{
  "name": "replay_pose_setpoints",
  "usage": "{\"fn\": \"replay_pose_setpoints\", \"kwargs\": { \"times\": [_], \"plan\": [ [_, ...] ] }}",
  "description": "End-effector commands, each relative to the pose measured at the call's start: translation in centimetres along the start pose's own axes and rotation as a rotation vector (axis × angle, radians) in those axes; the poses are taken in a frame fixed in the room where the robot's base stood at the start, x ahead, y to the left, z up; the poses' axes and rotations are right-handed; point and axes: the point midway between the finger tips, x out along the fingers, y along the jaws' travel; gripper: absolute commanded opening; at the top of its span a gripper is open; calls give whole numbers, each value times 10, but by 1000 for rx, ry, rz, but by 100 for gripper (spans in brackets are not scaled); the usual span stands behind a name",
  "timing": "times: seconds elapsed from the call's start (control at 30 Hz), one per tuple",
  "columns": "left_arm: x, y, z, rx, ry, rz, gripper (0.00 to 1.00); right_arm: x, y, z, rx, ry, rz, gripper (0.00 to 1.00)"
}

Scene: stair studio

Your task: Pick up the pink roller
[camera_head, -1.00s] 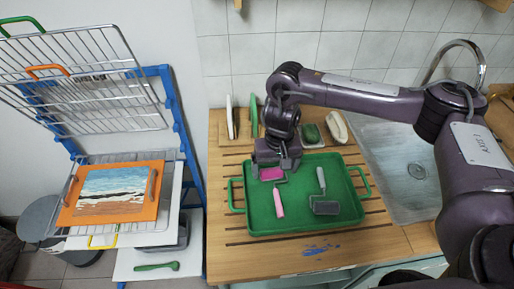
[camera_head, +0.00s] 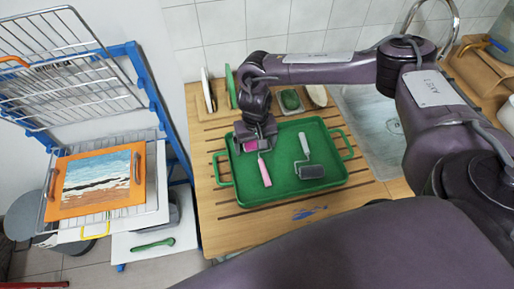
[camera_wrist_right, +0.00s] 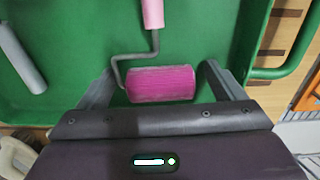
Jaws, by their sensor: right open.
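The pink roller (camera_head: 264,170) lies in the green tray (camera_head: 318,190), its pink handle pointing toward the front of the tray. In the right wrist view, its magenta drum (camera_wrist_right: 161,84) lies between the two open fingers, with a gap on each side. My right gripper (camera_head: 256,147) is open over the drum end at the back left of the tray and partly hides it. The fingers (camera_wrist_right: 160,88) also show in the right wrist view. My left gripper is not in view.
A grey roller (camera_head: 308,168) lies in the tray to the right. Plates (camera_head: 207,88) and a green sponge (camera_head: 291,100) stand behind the tray, and a sink (camera_head: 372,125) is at the right. A wire drying rack (camera_head: 75,70) with a painting (camera_head: 95,183) is at the left.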

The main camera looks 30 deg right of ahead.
Motion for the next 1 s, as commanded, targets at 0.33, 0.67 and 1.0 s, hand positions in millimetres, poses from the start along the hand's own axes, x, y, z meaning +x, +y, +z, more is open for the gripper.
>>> {"fn": "replay_pose_setpoints", "kwargs": {
  "times": [0.33, 0.67, 1.0],
  "plan": [
    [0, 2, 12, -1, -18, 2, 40, 0, 0, 0, 0, -1, 0, 64],
    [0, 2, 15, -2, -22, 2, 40, 0, 0, 0, 0, 0, 0, 50],
    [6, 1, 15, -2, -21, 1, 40, -28, 0, -1, 0, 2, -1, 50]
  ]
}}
